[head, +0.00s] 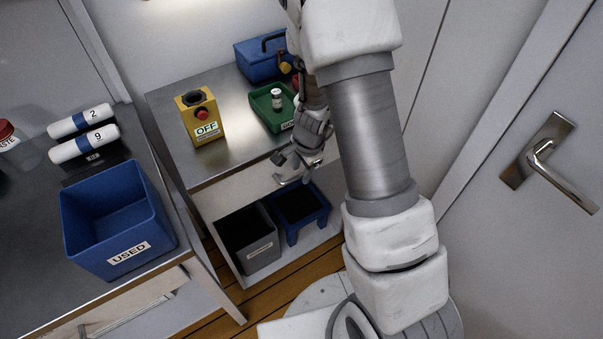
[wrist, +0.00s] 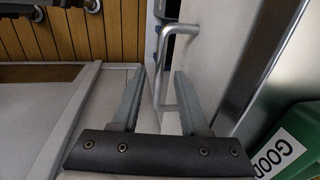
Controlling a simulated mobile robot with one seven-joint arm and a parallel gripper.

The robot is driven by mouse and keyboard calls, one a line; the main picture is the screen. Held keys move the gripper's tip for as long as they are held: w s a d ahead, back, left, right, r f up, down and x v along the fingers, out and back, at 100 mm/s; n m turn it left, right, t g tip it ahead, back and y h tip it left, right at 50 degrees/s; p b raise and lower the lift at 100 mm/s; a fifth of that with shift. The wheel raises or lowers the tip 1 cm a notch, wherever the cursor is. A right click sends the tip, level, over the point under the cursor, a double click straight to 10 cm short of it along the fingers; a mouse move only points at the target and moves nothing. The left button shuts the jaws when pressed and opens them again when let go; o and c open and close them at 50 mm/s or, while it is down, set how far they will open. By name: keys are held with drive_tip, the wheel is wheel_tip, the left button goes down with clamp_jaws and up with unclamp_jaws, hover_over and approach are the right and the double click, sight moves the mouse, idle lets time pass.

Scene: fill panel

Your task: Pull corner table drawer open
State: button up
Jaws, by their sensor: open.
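The corner table (head: 222,162) has a steel top and a pale front; its drawer front (head: 235,195) lies just under the top edge. In the wrist view a silver bar handle (wrist: 167,72) stands out from a pale front panel (wrist: 228,55). My gripper (wrist: 158,78) is open, with one finger on each side of the handle's near part. No clear contact shows between the fingers and the bar. In the head view my gripper (head: 291,172) hangs at the table's front edge and hides the handle area. I cannot tell whether the drawer is fully shut.
A grey bin (head: 250,262) and a blue bin (head: 300,222) stand below. On top are a yellow OFF box (head: 200,118), a green tray (head: 262,115) with a vial and a blue toolbox (head: 262,60). A side bench with a blue USED bin (head: 160,225) is left; a door handle (head: 548,165) is right.

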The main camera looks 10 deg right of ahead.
drive_tip(key=shift+f, duration=0.2)
clamp_jaws()
idle(1.4)
